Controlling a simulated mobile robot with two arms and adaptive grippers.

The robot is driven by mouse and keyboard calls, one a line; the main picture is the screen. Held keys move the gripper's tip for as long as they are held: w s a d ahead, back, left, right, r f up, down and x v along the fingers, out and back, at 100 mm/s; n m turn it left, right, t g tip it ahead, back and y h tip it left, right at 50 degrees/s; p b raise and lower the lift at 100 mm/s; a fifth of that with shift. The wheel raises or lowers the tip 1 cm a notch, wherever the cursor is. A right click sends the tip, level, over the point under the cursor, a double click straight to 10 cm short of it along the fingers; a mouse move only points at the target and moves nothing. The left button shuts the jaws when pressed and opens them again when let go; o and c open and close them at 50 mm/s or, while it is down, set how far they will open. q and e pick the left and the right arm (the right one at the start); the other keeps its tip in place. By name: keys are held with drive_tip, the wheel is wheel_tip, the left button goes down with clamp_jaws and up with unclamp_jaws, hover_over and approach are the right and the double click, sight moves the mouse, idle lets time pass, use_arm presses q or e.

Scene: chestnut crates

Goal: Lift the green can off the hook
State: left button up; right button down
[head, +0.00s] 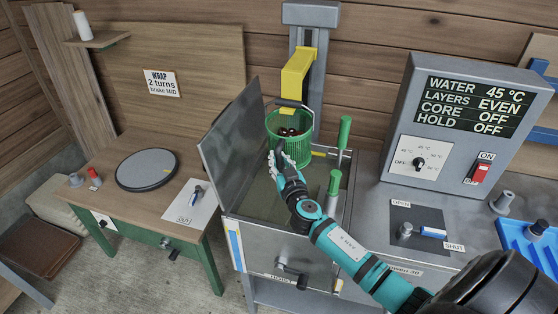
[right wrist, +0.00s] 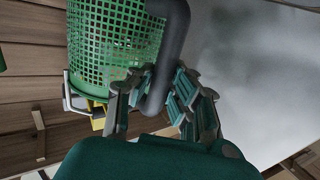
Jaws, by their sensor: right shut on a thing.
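The green can (head: 289,127) is a mesh basket with dark brown chestnuts (head: 290,132) inside. It hangs upright just under the yellow hook arm (head: 297,75), above the open tank. Its thin bail reaches the arm's lower tip; I cannot tell whether it bears there. My right gripper (head: 277,153) is at the can's near side, below the rim. In the right wrist view, the fingers (right wrist: 160,100) are closed around a dark grey bent handle (right wrist: 168,50) beside the can's green mesh (right wrist: 112,40). My left gripper is not in view.
The open tank lid (head: 232,140) stands up left of the can. Two green-handled levers (head: 343,133) rise to its right. A control box (head: 470,120) stands further right. A wooden table with a round dark plate (head: 147,170) is at left.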

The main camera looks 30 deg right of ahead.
drive_tip(key=c, duration=1.8)
unclamp_jaws()
drive_tip(key=shift+r, duration=0.2)
drive_tip(key=shift+c, duration=0.2)
drive_tip(key=shift+f, duration=0.1)
clamp_jaws()
drive_tip(key=shift+r+p, duration=0.35)
drive_tip(key=shift+w+d+r, duration=0.1)
drive_tip(key=shift+w+r, duration=0.05)
drive_tip(key=shift+r, duration=0.1)
drive_tip(key=shift+r+p, duration=0.3)
drive_tip(key=shift+r, duration=0.45)
